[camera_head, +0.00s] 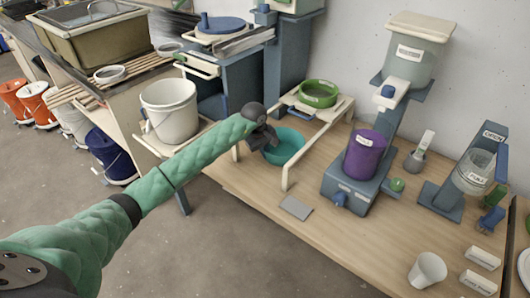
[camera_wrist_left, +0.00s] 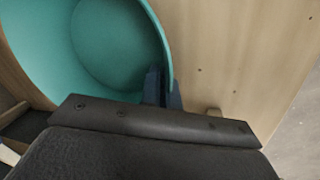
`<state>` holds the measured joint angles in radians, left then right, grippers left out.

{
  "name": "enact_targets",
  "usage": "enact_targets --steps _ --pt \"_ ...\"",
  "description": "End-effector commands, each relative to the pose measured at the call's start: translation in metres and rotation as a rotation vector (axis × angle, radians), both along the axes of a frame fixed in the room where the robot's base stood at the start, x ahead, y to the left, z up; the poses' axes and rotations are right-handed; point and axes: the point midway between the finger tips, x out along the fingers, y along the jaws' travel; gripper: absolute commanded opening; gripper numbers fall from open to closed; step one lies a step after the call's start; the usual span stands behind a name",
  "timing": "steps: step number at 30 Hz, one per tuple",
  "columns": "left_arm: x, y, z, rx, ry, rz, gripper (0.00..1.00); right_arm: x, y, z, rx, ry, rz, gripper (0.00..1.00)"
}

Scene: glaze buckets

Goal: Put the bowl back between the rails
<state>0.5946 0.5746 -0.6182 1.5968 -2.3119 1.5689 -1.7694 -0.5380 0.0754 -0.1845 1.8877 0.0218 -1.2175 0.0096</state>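The teal bowl (camera_head: 286,146) is at the left end of the wooden table, between the two cream rails (camera_head: 312,140) of a low rack. My left gripper (camera_head: 262,137) reaches in from the left at the bowl's rim. The wrist view shows its two dark fingers (camera_wrist_left: 164,90) close together, one on each side of the rim. I cannot tell whether the bowl touches the table. My right gripper is not in view.
A green ring-shaped container (camera_head: 318,94) sits at the rack's back end. A purple bucket (camera_head: 365,155) on a blue stand is to the right. A white bucket (camera_head: 170,110) stands beyond my left forearm. A grey tile (camera_head: 296,208) lies in front; the table's front middle is clear.

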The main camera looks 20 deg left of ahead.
Motion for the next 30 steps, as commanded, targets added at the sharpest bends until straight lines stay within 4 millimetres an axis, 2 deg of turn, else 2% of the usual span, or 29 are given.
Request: enact_targets --steps 8,9,12,26,28,30 --pt "0.0 0.0 -0.001 -0.001 -0.001 0.0 0.0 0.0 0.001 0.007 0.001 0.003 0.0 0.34" --pt "0.0 0.0 -0.001 0.0 0.0 0.0 0.09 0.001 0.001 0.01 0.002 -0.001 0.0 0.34" --pt "0.0 0.0 -0.001 0.0 0.0 0.0 0.25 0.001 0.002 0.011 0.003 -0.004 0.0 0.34" --pt "0.0 0.0 0.001 0.0 0.0 0.0 0.25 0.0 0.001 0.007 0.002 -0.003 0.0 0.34" --pt "0.0 0.0 0.002 0.0 0.0 0.0 0.25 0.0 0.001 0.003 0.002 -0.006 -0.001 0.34" --pt "0.0 0.001 0.006 0.001 -0.001 0.0 0.25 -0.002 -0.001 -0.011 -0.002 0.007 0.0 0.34"
